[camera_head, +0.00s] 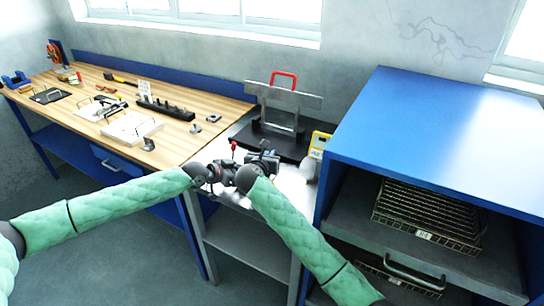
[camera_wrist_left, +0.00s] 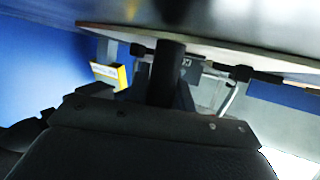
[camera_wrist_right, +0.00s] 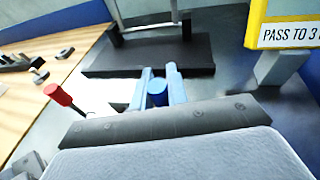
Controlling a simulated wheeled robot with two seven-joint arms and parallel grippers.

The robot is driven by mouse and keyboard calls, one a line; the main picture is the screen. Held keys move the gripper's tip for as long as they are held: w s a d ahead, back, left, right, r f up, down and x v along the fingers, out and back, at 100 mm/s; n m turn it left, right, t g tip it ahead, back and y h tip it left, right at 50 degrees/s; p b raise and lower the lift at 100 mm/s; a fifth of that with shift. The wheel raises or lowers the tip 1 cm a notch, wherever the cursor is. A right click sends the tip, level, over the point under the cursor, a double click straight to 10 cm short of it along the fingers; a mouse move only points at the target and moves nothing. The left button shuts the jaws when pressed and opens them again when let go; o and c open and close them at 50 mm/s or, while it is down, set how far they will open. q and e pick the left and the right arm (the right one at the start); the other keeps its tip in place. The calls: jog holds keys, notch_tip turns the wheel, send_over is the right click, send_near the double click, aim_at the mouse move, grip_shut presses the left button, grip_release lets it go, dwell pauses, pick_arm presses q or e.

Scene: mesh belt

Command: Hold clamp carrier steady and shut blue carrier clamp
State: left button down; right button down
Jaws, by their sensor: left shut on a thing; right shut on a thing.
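The clamp carrier is a small dark assembly, mostly hidden by my grippers, at the metal table's front in the head view. A red-tipped lever (camera_head: 233,146) stands by it and also shows in the right wrist view (camera_wrist_right: 61,96). My left gripper (camera_head: 221,173) is shut on a dark part of the carrier; a black cylinder (camera_wrist_left: 169,70) rises before it in the left wrist view. My right gripper (camera_head: 262,162) is shut on the blue carrier clamp, whose blue round end (camera_wrist_right: 157,87) sits between two light-blue bars. Exact finger contact is hidden.
Behind stands a black-based frame with a red handle (camera_head: 285,77). A yellow device (camera_head: 319,143) is right of it, beside the blue cabinet (camera_head: 430,125) holding wire baskets (camera_head: 427,215). The wooden bench (camera_head: 170,98) at left carries several tools and fixtures.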

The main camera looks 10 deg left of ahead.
jog(key=shift+w+a+f+n+h, duration=0.15)
jog(key=shift+a+n+h, duration=0.15)
jog(key=shift+a+n, duration=0.3)
jog(key=shift+d, duration=0.1)
jog(key=c, duration=1.4)
grip_release()
jog(key=shift+o, duration=0.2)
